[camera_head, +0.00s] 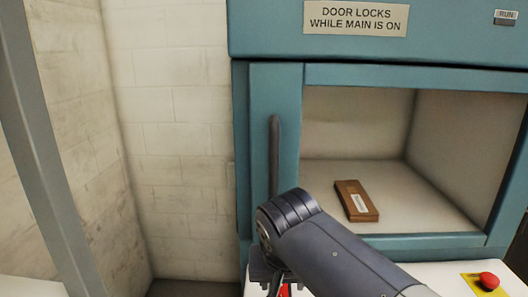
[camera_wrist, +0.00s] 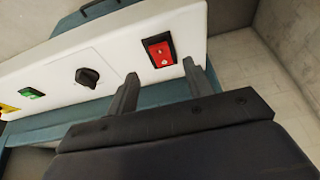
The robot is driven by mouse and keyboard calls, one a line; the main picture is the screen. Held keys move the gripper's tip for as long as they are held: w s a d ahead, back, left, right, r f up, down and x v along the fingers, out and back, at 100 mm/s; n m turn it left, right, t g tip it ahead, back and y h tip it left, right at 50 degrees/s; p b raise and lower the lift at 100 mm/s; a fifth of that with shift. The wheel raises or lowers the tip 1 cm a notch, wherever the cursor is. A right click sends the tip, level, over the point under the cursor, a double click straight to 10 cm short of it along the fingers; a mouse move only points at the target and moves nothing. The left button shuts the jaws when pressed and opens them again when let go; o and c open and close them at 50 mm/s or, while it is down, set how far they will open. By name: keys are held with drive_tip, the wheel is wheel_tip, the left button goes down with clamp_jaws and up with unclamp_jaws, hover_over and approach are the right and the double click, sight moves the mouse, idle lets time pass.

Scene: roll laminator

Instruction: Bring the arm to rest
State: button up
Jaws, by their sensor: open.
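My gripper (camera_wrist: 161,72) is open in the wrist view, its two fingers apart with nothing between them. Beyond the fingertips is a red rocker switch (camera_wrist: 159,48) on a white control panel (camera_wrist: 60,62). I cannot tell whether a finger touches the panel. In the head view my arm reaches in from the lower right, and my gripper (camera_head: 272,284) is low in the picture, partly hidden by my wrist, with a bit of red showing beside it.
The teal machine (camera_head: 400,76) has an open bay with a brown block (camera_head: 356,201) inside. A vertical door handle (camera_head: 274,155) stands just behind my wrist. A red button (camera_head: 489,281) on yellow is at lower right. The panel also carries a black knob (camera_wrist: 87,77) and a green switch (camera_wrist: 32,93).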

sight(281, 294)
drive_tip(key=b+x, duration=0.2)
drive_tip(key=x, duration=0.4)
drive_tip(key=shift+s+f, duration=0.1)
drive_tip(key=shift+w+g+p, duration=0.3)
drive_tip(key=shift+w+p, duration=0.05)
drive_tip(key=shift+p, duration=0.7)
drive_tip(key=shift+r+g+p, duration=0.2)
drive_tip(key=shift+g+p, duration=0.1)
drive_tip(key=shift+p, duration=0.6)
drive_tip(key=p, duration=0.2)
drive_tip(key=g+p, duration=0.1)
drive_tip(key=p, duration=0.1)
drive_tip(key=shift+w+r+g, duration=0.1)
drive_tip(key=shift+w+g, duration=0.15)
drive_tip(key=shift+g, duration=0.05)
drive_tip(key=shift+w+g+p, duration=0.1)
drive_tip(key=shift+g+p, duration=0.2)
drive_tip(key=shift+p, duration=0.6)
